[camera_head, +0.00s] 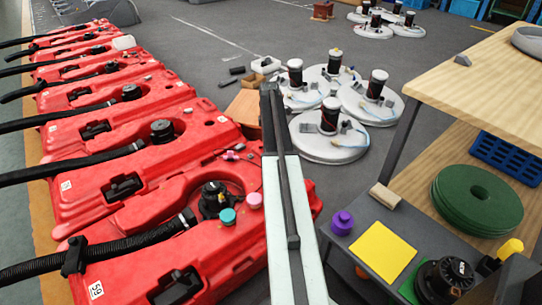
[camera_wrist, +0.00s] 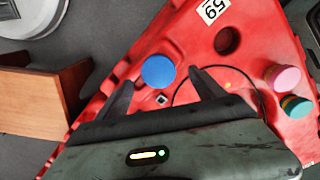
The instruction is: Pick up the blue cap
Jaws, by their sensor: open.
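The blue cap (camera_wrist: 158,72) is a round, flat-topped disc. In the wrist view it lies over the red tank (camera_wrist: 200,50), between the tips of my gripper's fingers and nearer the left one. My gripper (camera_wrist: 160,80) is open, its two dark fingers spread. I cannot tell whether the left fingertip touches the cap. In the head view I do not see the blue cap; my arm covers part of the nearest tank there.
A pink cap (camera_wrist: 284,78) and a teal cap (camera_wrist: 295,106) sit right of my gripper on the tank. In the head view, a dark cart (camera_head: 345,262) carries a purple knob (camera_head: 342,222) and a yellow pad (camera_head: 384,252).

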